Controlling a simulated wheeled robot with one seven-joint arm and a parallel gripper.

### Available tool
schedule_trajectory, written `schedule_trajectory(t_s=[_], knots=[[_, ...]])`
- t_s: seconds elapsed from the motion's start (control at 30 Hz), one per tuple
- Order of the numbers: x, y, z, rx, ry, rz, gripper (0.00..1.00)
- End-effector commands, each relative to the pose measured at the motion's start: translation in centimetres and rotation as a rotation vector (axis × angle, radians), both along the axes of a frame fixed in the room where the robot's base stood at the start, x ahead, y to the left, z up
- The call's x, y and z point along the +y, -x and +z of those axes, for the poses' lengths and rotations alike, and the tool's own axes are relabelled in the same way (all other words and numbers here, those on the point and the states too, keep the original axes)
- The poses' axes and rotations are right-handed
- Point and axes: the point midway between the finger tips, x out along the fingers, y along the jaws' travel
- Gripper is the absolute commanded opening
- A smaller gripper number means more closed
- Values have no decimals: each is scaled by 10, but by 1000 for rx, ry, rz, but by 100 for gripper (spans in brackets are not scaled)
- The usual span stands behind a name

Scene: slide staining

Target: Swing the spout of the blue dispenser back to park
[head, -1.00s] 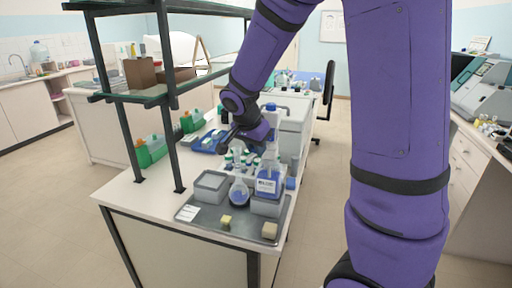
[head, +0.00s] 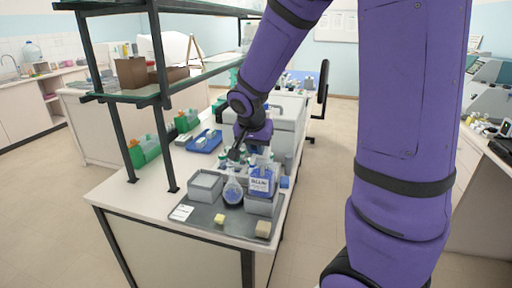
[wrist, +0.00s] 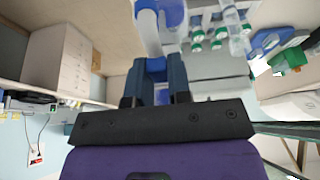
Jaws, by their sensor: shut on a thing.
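The blue dispenser (head: 261,181) is a labelled bottle of blue liquid standing on a grey block at the right of the tray. My gripper (head: 236,154) is above and just behind it in the head view, pointing down to the left. In the wrist view my gripper (wrist: 156,72) is shut on a blue piece at the end of a pale spout (wrist: 149,34). The spout leads up to a blue and white head at the top edge.
A round flask (head: 232,192) with dark blue liquid stands left of the dispenser. A grey box (head: 206,185) is beyond it on the dark tray (head: 205,222). Green-capped bottles (wrist: 197,36) stand close by. A shelf frame (head: 161,100) rises at the left.

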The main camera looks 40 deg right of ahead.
Motion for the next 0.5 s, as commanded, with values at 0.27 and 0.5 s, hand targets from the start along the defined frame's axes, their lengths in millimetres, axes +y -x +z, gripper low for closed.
schedule_trajectory(t_s=[0.27,0.5], knots=[[0,0,0,0,0,-1,45],[0,0,1,0,0,-1,45]])
